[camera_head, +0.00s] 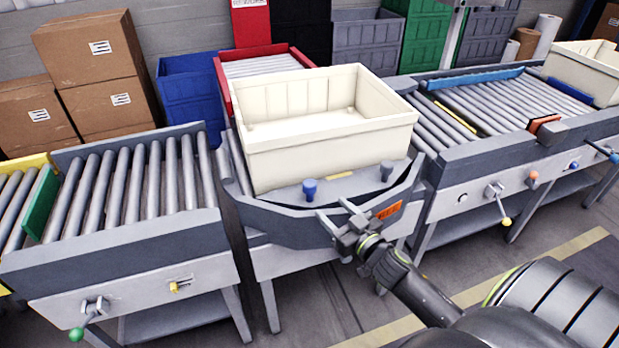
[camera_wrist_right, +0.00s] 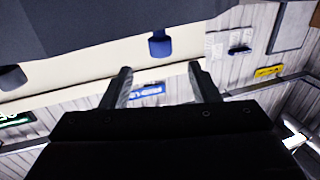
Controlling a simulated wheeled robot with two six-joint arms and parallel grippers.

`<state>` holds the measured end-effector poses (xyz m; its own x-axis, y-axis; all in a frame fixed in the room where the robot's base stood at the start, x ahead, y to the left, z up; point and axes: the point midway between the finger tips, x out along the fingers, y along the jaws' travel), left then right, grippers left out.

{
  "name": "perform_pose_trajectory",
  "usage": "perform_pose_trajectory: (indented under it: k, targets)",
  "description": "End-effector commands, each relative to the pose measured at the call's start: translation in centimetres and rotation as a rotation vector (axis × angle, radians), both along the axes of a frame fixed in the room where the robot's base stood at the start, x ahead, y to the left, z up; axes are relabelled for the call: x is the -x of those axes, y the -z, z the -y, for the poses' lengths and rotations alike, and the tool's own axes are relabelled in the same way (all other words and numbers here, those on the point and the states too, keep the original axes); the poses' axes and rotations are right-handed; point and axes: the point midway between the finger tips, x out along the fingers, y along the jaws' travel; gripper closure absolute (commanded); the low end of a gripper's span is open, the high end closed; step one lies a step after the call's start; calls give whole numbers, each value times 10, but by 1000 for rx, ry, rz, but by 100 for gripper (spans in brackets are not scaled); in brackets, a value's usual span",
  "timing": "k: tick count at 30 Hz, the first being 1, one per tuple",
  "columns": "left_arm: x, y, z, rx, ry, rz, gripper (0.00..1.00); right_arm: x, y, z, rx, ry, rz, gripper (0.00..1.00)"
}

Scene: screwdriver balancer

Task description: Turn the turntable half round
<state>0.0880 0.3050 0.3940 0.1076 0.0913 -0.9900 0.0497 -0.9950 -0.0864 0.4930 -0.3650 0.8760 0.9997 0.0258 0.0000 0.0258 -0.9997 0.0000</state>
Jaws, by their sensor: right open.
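The turntable (camera_head: 285,222) is the grey section in the middle of the conveyor line, with a curved front rim. A cream tote (camera_head: 330,150) stands on it. My right gripper (camera_head: 345,226) is at the front rim, between the pegs in the picture, below and left of an orange label. In the right wrist view my right gripper (camera_wrist_right: 160,76) is open with nothing between its fingers; a blue peg (camera_wrist_right: 160,45) shows just beyond the fingertips. My left gripper is not in view.
A roller conveyor (camera_head: 130,245) with a green stop stands at left, another (camera_head: 520,145) at right with a second cream tote (camera_head: 585,75). Cardboard boxes (camera_head: 90,50) and blue, red, grey and green crates stand behind. Floor in front is mostly open.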

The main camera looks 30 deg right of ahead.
Motion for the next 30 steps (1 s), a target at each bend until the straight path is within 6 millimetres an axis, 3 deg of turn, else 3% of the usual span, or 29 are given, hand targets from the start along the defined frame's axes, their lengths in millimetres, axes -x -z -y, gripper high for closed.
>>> perform_pose_trajectory:
  k: [4,16,21,30]
  targets:
    - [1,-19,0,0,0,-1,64,-24,-5,-1,-2,0,1,45]
    - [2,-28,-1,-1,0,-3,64,-91,0,-3,0,-1,2,45]
    - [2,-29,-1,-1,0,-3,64,-105,0,-3,0,-1,0,45]
    - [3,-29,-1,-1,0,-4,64,-109,0,-3,0,-1,0,45]
